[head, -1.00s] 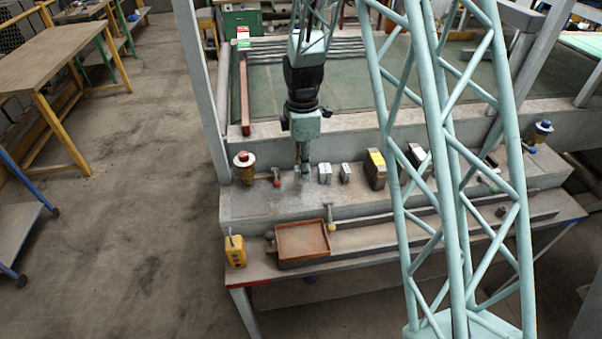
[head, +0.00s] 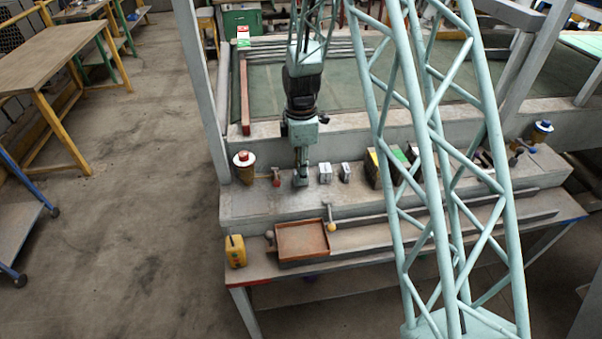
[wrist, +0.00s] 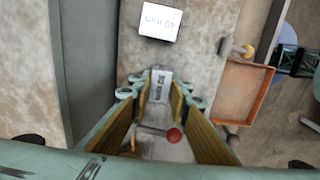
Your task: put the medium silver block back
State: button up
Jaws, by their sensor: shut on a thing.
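My gripper (head: 301,176) points straight down at the left part of the grey ledge (head: 240,208). It is shut on a small silver block, which shows between the fingertips in the wrist view (wrist: 161,84) with dark, unreadable marking on its top. The block is low, at or just above the ledge; I cannot tell whether it touches. Just right of it in the head view stands another silver block (head: 325,172), whose top reads "40 mm" in the wrist view (wrist: 158,20). A smaller silver block (head: 345,172) stands further right.
A red-knobbed lever (head: 276,181) by a white-topped cylinder (head: 244,163) is close left of my gripper. Black-and-yellow blocks (head: 373,166) stand right, partly behind my arm. A rust-brown tray (head: 302,257) and a yellow box (head: 235,251) sit on the lower bench.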

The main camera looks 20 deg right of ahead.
jog(key=shift+f, duration=0.3)
jog(key=o, duration=1)
jog(key=shift+r, duration=0.2)
jog(key=shift+r, duration=5.95)
jog(key=shift+r, duration=0.1)
